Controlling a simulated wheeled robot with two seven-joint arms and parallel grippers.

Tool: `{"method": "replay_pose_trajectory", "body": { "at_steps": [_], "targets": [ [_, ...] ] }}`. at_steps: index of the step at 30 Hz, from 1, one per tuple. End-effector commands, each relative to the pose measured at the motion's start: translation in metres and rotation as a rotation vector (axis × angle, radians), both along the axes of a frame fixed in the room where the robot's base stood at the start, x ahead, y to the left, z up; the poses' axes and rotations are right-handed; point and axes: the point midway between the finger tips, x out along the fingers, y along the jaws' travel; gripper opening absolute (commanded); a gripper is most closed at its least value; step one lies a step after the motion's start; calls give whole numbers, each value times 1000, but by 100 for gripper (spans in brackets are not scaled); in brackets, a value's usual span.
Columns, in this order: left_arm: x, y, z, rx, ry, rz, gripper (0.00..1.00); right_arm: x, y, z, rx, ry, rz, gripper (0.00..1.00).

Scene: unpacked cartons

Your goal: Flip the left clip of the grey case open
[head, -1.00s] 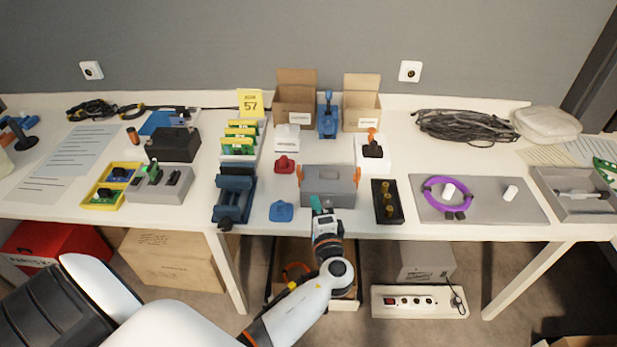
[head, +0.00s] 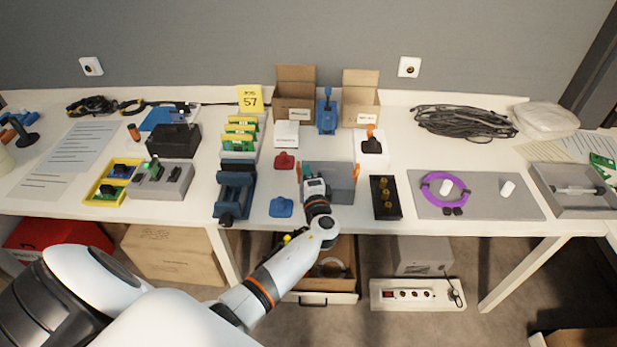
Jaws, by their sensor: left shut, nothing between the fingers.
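The grey case (head: 342,184) stands near the front edge of the table, its lid down. Its left clip (head: 299,172) is a thin orange strip at the case's left end, partly hidden by my gripper. Its right clip (head: 356,172) is orange too, at the other end. My left gripper (head: 306,167) is shut and empty, with its teal fingertips at the left end of the case, right beside the left clip. I cannot tell whether they touch the clip. The gripper and wrist cover the left part of the case. My right gripper is out of view.
A blue piece (head: 281,207) and a red piece (head: 284,160) lie left of the case. A black tray (head: 378,207) stands close on its right. Two open cartons (head: 296,92) (head: 361,98) stand behind. A blue vise (head: 234,195) is further left.

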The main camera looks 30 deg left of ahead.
Motion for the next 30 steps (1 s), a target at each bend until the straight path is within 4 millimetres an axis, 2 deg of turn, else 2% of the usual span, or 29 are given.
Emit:
{"method": "replay_pose_trajectory", "body": {
  "at_steps": [30],
  "targets": [
    [-4, 6, 2, -113, -70, 0, 0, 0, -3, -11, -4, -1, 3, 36]
  ]
}}
